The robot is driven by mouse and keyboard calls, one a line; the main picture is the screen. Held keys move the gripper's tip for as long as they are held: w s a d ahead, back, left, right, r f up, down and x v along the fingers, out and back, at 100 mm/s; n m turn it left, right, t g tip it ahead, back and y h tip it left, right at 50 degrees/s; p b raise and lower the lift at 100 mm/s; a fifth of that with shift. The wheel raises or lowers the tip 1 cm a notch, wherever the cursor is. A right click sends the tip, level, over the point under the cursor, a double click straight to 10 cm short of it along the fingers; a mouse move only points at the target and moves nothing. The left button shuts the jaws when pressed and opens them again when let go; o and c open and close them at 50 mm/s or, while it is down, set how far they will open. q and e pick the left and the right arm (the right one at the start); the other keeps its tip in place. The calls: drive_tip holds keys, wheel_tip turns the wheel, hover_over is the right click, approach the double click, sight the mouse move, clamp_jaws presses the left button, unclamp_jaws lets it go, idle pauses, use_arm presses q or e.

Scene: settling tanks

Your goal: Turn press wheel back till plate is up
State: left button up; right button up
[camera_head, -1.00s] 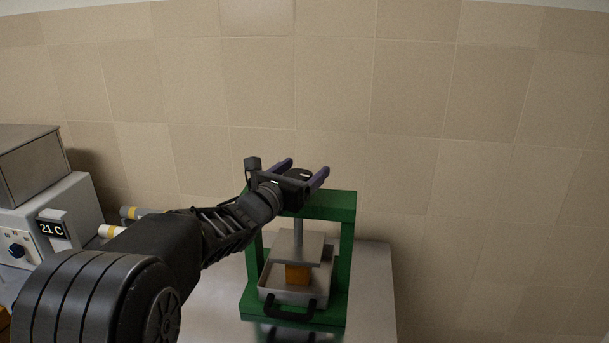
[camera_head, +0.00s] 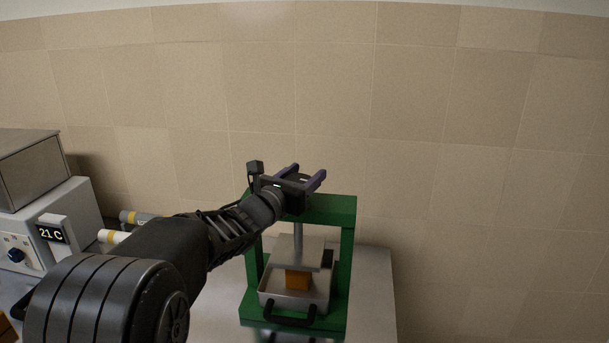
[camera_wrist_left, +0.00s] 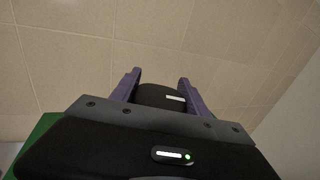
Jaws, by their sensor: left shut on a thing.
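The green press (camera_head: 346,240) stands on a grey table. Its grey plate (camera_head: 290,247) hangs on a metal screw (camera_head: 297,228), low over an orange block (camera_head: 298,279) in a shallow metal tray (camera_head: 319,298). I cannot tell whether the plate touches the block. My left gripper (camera_head: 308,175) is above the press's top beam, its purple fingers shut on the press wheel. In the left wrist view the wheel (camera_wrist_left: 158,95) is a dark piece with a white mark between the fingers. My gripper hides most of it in the head view. My right gripper is not in view.
A grey device with a 21 C display (camera_head: 51,233) stands at the left. White and grey tubes with yellow bands (camera_head: 120,237) lie behind my left arm. A black handle (camera_head: 290,318) is at the tray's front. The tabletop right of the press is clear, with a tiled wall behind.

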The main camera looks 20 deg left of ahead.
use_arm(q)
drive_tip(key=c, duration=0.4)
drive_tip(key=shift+o, duration=0.2)
